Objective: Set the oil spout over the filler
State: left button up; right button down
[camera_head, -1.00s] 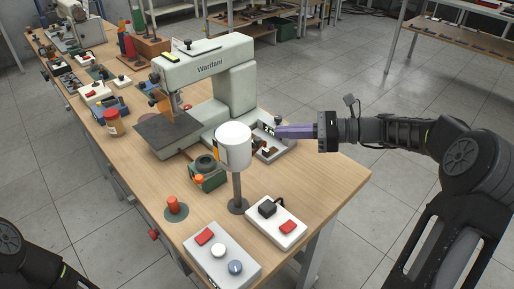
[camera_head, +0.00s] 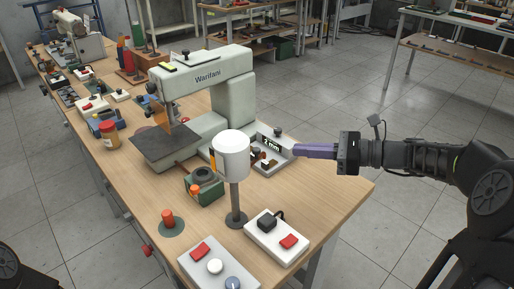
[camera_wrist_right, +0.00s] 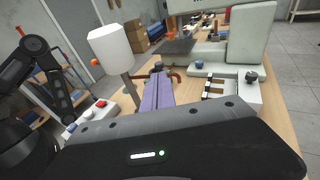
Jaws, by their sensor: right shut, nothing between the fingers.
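My right gripper (camera_head: 297,151) is shut and empty, its purple fingers pointing left at the right edge of a pale tray (camera_head: 284,161). In the right wrist view its fingers (camera_wrist_right: 157,92) lie together. No part is clearly an oil spout or filler. A white cylinder (camera_head: 231,158) stands upright on a dark post, left of the fingers. The pale sewing machine (camera_head: 228,105) stands at the back. My left gripper is out of view.
A white box with a red switch (camera_head: 288,241) and a grey control box (camera_head: 205,258) sit near the front. A red knob (camera_head: 168,218) stands at the left, a brown jar (camera_head: 109,134) farther back. The table's right edge is bare.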

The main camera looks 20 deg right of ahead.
aim_at(257, 148)
jog(key=x, duration=1.2)
jog(key=shift+a, duration=0.1)
jog(key=shift+w, duration=0.1)
jog(key=w+a+n+g+y+p, duration=0.2)
jog(key=w+a+n+g+p, duration=0.1)
jog(key=a+p, duration=0.5)
jog(key=shift+w+a+g, duration=0.35)
jog(key=shift+w+g, duration=0.05)
dwell(0.4)
dwell(0.3)
jog(key=b+v, duration=0.1)
jog(key=v, duration=0.6)
jog(key=shift+d, duration=0.35)
jog(key=shift+s, duration=0.15)
